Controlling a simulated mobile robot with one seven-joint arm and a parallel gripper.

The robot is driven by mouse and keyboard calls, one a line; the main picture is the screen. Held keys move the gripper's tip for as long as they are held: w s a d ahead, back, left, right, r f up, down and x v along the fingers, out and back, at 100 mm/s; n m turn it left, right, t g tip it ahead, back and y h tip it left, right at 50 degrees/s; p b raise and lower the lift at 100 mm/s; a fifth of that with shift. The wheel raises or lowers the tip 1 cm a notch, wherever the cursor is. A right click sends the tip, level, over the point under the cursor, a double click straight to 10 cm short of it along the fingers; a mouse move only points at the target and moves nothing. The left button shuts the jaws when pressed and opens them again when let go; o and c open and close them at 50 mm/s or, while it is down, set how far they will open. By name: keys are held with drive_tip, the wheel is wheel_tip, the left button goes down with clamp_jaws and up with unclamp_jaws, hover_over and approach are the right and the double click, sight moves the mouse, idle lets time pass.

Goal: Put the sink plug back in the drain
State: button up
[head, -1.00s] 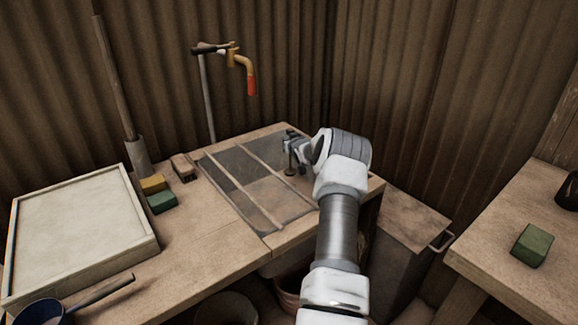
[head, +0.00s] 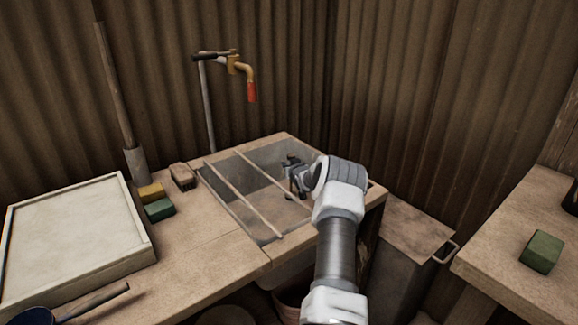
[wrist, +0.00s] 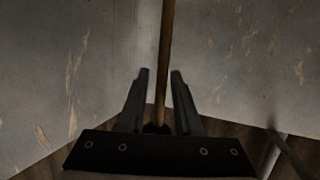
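My gripper (head: 292,172) reaches from the right into the grey sink basin (head: 264,232). The drain is not visible; my gripper and arm hide part of the basin.
Two thin bars (head: 243,193) cross the basin. A tap (head: 243,68) stands behind it. A brush (head: 183,176), yellow and green blocks (head: 159,208) and a framed tray (head: 70,238) occupy the left counter. Another table (head: 510,200) is at the right.

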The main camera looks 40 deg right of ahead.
drive_tip(key=shift+o, duration=0.3)
drive_tip(key=p+v, duration=0.3)
drive_tip(key=v, duration=0.9)
drive_tip(key=shift+r+p, duration=0.25)
drive_tip(key=shift+p, duration=0.1)
